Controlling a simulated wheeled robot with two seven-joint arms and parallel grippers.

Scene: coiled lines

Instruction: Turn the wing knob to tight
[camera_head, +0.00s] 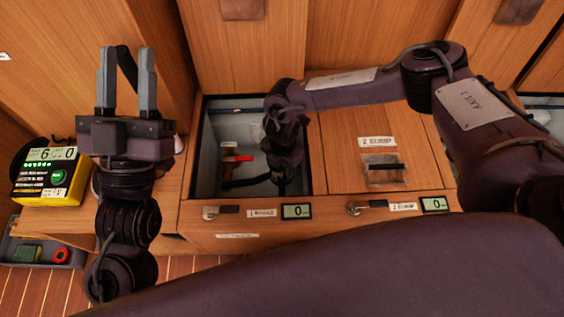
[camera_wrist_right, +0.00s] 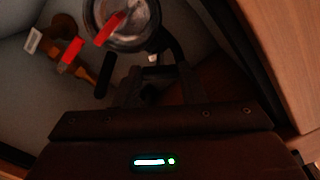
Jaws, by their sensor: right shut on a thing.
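My right gripper (camera_head: 286,178) reaches down into the open left compartment of the wooden bench. In the right wrist view its fingers (camera_wrist_right: 157,78) are shut on a dark part, mostly hidden between them. I cannot make out whether this is the wing knob; no wing shape shows clearly. Just beyond the fingers is a round, clear-topped fitting (camera_wrist_right: 146,32) with a red piece on it and dark bars beside it. My left gripper (camera_head: 127,80) is raised at the left, fingers apart and empty.
A red-handled valve (camera_head: 243,157) stands in the compartment, left of my right gripper; its red handle (camera_wrist_right: 72,50) shows close by. The compartment walls (camera_head: 205,150) are near. A closed lid (camera_head: 345,135) lies to the right. A yellow meter (camera_head: 47,178) and a grey tray (camera_head: 40,258) are at far left.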

